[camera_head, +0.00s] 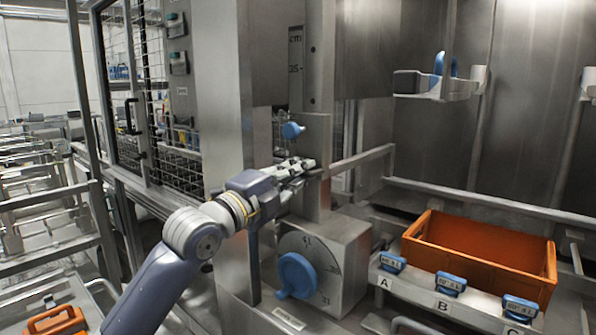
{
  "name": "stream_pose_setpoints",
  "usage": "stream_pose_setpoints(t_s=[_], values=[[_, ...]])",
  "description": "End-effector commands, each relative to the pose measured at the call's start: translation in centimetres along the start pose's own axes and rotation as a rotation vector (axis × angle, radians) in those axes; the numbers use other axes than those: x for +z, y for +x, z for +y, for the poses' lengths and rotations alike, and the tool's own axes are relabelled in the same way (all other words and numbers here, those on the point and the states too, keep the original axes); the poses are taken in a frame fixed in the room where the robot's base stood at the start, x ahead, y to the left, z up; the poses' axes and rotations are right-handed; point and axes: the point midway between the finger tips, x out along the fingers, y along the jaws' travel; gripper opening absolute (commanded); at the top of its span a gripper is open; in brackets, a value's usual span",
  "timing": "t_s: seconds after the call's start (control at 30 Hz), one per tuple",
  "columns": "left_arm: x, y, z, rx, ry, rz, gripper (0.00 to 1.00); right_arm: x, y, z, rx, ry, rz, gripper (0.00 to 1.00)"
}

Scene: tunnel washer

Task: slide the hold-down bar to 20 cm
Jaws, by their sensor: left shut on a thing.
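A blue knob (292,130) sits on the post below the scale. My left gripper (308,170) comes in from the left and is shut at the post, below the blue knob. It seems to hold a part of the hold-down bar; the fingers hide most of that part. I cannot read the bar's height on the scale. My right gripper is not in view.
Below my left gripper is a grey box with a dial and a blue handwheel (297,275). An orange crate (480,250) stands at the right behind several blue-tagged latches. A steel rail (362,158) runs behind the post. A mesh cage (180,165) stands at the left.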

Motion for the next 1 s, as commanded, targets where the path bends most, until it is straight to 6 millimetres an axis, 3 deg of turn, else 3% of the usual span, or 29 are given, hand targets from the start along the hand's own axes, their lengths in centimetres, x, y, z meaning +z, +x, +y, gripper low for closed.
stream_pose_setpoints(t_s=[0.03, 0.07, 0.13, 0.4, 0.57, 0.77, 1.0], values=[[0.3, 0.0, 0.6, 0.013, 0.002, -0.005, 0.0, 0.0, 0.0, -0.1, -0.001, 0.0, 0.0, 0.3], [0.3, 0.0, 0.6, 0.013, 0.001, -0.005, 0.15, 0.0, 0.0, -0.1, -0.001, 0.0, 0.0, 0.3], [0.2, 0.0, 0.6, 0.013, 0.001, -0.005, 0.31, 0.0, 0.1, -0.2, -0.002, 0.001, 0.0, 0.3], [0.1, 0.0, 0.3, 0.007, 0.0, -0.002, 0.31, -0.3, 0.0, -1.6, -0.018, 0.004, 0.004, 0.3], [0.1, -0.4, 0.3, 0.006, 0.001, -0.003, 0.31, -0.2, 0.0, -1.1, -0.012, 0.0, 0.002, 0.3], [0.2, -3.0, 0.3, 0.006, 0.003, -0.004, 0.31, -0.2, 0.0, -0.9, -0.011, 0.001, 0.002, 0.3], [0.3, -7.8, 0.4, 0.009, 0.004, -0.005, 0.31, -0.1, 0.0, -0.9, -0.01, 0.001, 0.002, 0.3]])
